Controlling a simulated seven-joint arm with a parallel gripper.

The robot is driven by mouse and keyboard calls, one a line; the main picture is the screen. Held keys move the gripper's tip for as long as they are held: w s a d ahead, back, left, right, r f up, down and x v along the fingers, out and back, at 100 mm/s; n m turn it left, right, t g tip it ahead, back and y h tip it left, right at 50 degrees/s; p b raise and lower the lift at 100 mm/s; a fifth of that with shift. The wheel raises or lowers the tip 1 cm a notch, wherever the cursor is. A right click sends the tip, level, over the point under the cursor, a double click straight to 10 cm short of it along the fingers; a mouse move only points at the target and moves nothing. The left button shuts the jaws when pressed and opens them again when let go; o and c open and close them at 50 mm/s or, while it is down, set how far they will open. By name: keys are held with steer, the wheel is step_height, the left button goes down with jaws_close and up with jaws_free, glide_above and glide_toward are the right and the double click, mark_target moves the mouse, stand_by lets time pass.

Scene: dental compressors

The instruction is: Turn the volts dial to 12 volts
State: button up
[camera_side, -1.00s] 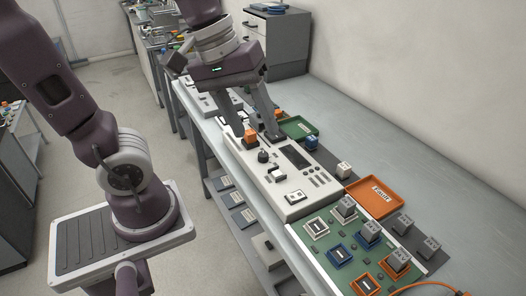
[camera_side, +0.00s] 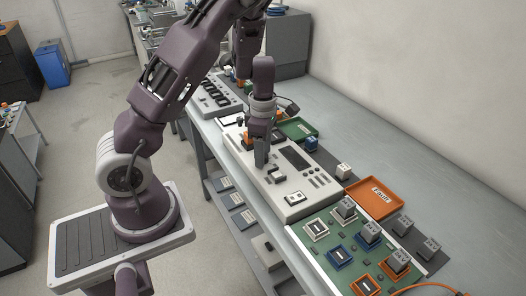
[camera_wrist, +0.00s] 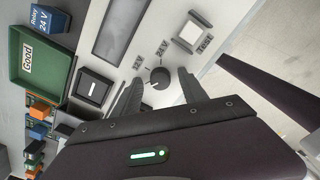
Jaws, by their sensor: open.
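The volts dial (camera_wrist: 160,77) is a dark round knob on the white tester panel (camera_wrist: 128,68), with 12 V and 24 V labels beside it in the wrist view. I cannot tell for sure which mark its pointer faces. My gripper (camera_wrist: 160,76) is open, with one finger on each side of the dial and no clear contact. In the side view my gripper (camera_side: 262,158) points down over the tester (camera_side: 285,203) and hides the dial.
A white Test button (camera_wrist: 190,32) and a dark screen (camera_wrist: 123,28) lie close to the dial. A dark socket (camera_wrist: 92,88) is to the left. The green Good tray (camera_side: 297,128) and orange tray (camera_side: 375,197) stand behind and beside the tester.

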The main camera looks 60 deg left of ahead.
jaws_close()
steer(key=shift+m, duration=0.3)
steer(key=m, duration=0.5)
steer(key=shift+m, duration=0.4)
steer(key=m, duration=0.5)
steer(key=shift+m, duration=0.3)
stand_by(0.4)
jaws_free()
